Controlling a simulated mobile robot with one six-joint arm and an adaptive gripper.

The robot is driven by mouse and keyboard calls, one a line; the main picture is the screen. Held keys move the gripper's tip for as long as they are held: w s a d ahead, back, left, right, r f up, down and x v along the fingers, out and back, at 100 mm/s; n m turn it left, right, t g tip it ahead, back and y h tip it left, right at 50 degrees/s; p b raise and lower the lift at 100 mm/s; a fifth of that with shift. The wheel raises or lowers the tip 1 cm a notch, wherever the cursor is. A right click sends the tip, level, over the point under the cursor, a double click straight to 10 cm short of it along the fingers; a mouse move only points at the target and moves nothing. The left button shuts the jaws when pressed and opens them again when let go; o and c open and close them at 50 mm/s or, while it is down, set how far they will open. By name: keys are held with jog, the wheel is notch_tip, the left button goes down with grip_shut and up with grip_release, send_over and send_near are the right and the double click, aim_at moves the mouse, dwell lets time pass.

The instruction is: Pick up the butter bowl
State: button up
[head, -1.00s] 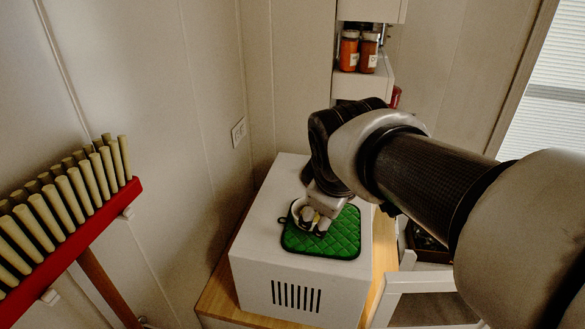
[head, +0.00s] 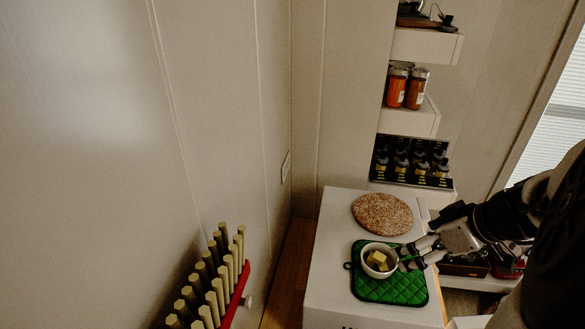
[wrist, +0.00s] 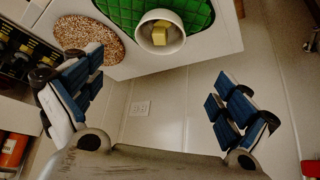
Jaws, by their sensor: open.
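The butter bowl (head: 369,267) is a small white bowl with yellow butter pieces in it. It stands upright on a green quilted pot holder (head: 400,291), on top of a white box-like appliance (head: 330,225). My gripper (head: 408,258) is at the right of the bowl in the head view, its fingers pointing left towards it. In the wrist view my gripper (wrist: 158,70) has its blue-padded fingers wide apart with nothing between them. The bowl (wrist: 144,38) shows beyond the fingertips, roughly centred between them. In the head view I cannot tell whether a fingertip touches the bowl.
A round speckled cork-like mat (head: 382,214) lies behind the pot holder. A red rack with wooden pegs (head: 215,285) is on the left wall.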

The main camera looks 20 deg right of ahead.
send_near(371, 261)
jog(key=shift+w+a+f, duration=0.1)
jog(key=shift+w+f, duration=0.4)
jog(key=shift+w, duration=0.1)
jog(key=x, duration=0.5)
jog(key=shift+s+f, duration=0.2)
jog(key=c, duration=1.2)
